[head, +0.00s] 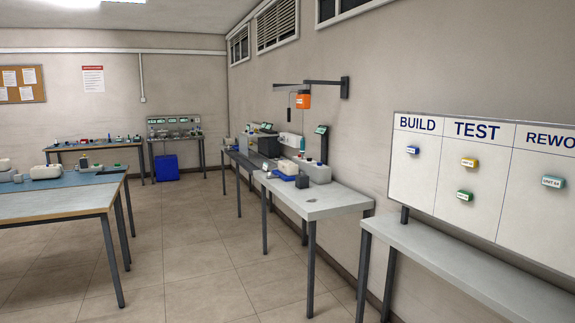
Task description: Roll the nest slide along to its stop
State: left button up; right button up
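Neither of my grippers is in view. I cannot pick out the nest slide for certain at this distance. A grey workbench (340,201) along the right wall carries several small devices, among them a pale box unit (315,172), a small dark block (302,181) and a dark upright display (321,142). An orange tool (303,101) hangs above this bench from a wall arm (318,83). Details of the devices are too small to tell.
A blue-topped table (60,200) with small units stands at left. A whiteboard (420,180) marked BUILD, TEST and REWO hangs above a grey shelf (450,262) at right. Benches and a blue bin (166,168) stand at the back. The tiled floor (200,255) between is clear.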

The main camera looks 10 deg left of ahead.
aim_at(283, 174)
jog(key=i+j+u, duration=0.35)
jog(key=i, duration=0.6)
jog(key=i+u, duration=0.4)
jog(key=i, duration=0.55)
jog(key=i+j, duration=0.1)
jog(key=i, duration=1.75)
jog(key=l+z, duration=0.05)
jog(key=l, duration=0.05)
